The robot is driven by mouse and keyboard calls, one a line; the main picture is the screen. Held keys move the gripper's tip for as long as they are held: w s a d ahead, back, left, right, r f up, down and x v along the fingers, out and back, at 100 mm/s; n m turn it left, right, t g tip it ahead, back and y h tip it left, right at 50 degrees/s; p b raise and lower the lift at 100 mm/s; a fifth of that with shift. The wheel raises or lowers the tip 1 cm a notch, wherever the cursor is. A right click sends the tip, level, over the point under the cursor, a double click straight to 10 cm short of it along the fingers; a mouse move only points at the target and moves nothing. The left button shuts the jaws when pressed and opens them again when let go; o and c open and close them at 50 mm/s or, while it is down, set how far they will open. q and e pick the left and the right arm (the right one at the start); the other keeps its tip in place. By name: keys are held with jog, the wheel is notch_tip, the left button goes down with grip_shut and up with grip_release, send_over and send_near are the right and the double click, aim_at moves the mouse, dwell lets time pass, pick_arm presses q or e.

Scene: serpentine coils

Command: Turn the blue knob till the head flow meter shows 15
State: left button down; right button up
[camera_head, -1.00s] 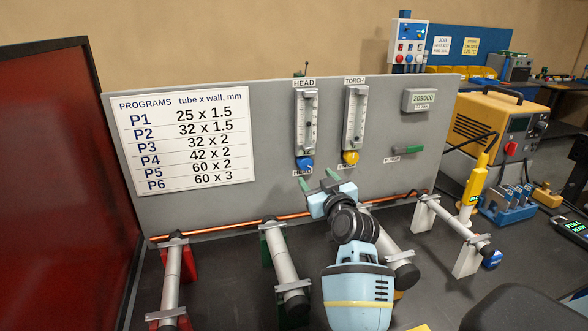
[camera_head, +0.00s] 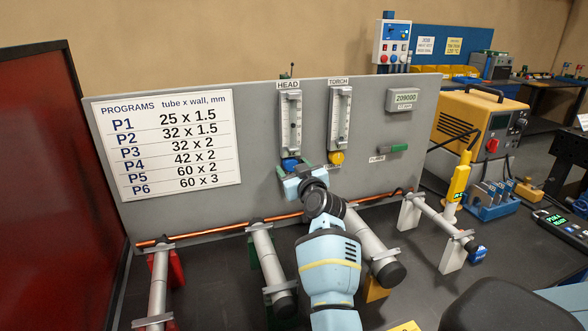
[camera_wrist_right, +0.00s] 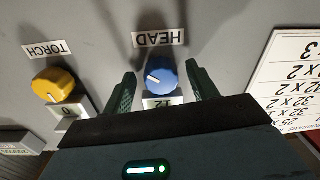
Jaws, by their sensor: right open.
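The blue knob (camera_head: 290,163) sits on the grey panel at the foot of the head flow meter (camera_head: 290,120). The meter is a clear upright tube; its scale is too small to read in the head view. My right gripper (camera_head: 294,170) is open at the knob. In the wrist view, the blue knob (camera_wrist_right: 163,76) is between the two dark green fingers (camera_wrist_right: 161,70), with a gap on each side. A small plate (camera_wrist_right: 160,103) beside the knob seems to read 12 upside down, partly hidden by the gripper. My left gripper is out of view.
The torch flow meter (camera_head: 340,117) and its yellow knob (camera_head: 336,158) are just right of the blue knob; the yellow knob (camera_wrist_right: 53,85) also shows in the wrist view. A copper tube (camera_head: 190,237) on several supports runs along the panel's foot. A programs sign (camera_head: 165,143) is left.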

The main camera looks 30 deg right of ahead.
jog(key=shift+w, duration=0.1)
jog(key=c, duration=1)
jog(key=shift+m, duration=0.3)
jog(key=m, duration=0.3)
jog(key=shift+a+m, duration=0.1)
jog(key=shift+m, duration=1.7)
jog(key=o, duration=1)
